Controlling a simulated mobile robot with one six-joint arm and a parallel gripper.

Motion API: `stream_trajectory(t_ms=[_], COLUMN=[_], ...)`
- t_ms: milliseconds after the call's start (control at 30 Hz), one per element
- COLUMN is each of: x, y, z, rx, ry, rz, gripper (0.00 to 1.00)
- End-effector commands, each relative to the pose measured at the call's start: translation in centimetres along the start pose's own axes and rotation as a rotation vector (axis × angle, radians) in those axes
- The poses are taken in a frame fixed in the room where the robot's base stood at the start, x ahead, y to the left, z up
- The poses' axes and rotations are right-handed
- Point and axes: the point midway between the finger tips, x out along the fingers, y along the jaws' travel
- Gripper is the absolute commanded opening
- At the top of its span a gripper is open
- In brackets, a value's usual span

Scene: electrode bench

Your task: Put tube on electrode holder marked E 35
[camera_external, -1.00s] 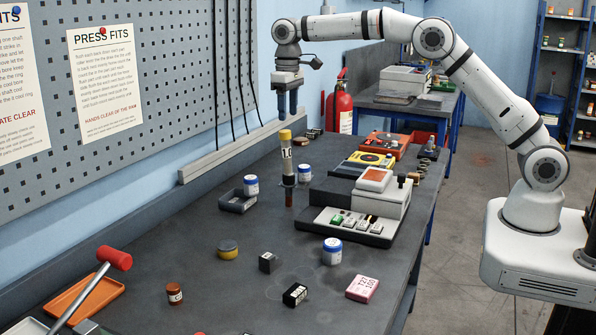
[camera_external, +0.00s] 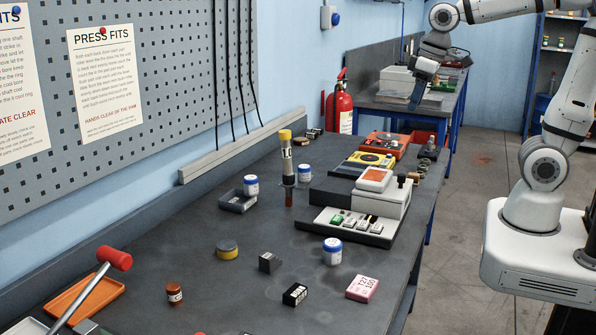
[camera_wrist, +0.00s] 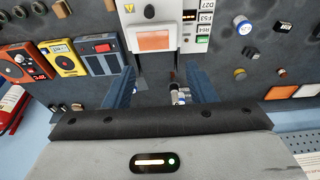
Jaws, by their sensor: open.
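A pale tube (camera_external: 287,161) with a yellow top and dark print stands upright on the bench. Below it show a dark collar (camera_external: 289,182) and a reddish-brown lower part (camera_external: 289,199). I cannot read a mark E 35 on it. My gripper (camera_external: 418,97) is far from the tube, at the upper right over the far end, with its blue-grey fingers apart and nothing seen between them. In the wrist view the open gripper (camera_wrist: 158,72) faces the bench; a small pale and blue shape between the fingers lies beyond them and is unclear.
A grey device (camera_external: 385,207) with a tray of labelled blocks stands right of the tube. Blue-lidded jars (camera_external: 332,252), a dark bin (camera_external: 236,203), a pink box (camera_external: 362,289) and a yellow instrument (camera_external: 370,160) share the bench. A red extinguisher (camera_external: 340,108) stands behind.

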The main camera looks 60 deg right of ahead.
Motion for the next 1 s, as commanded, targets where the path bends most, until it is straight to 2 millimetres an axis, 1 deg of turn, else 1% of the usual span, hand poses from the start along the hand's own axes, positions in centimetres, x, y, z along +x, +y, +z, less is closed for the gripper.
stream_trajectory(t_ms=[33, 100, 200, 300, 433, 667, 867, 1000], x=[0.3, 0.9, 1.9, 2.5, 2.9, 2.9, 5.1, 4.7], y=[0.1, 0.2, 0.3, 0.3, 0.4, 0.4, 0.4, 0.4], z=[2.5, 5.1, 8.0, 9.7, 10.4, 10.4, 10.8, 10.7], rx=[0.000, -0.001, -0.003, -0.004, -0.004, -0.004, 0.000, 0.001], ry=[0.015, 0.032, 0.048, 0.058, 0.063, 0.062, 0.049, 0.049], rz=[0.001, 0.002, 0.003, 0.003, 0.004, 0.004, 0.004, 0.004], gripper=[0.51, 0.51, 0.51, 0.51, 0.51, 0.51, 0.51, 0.51])
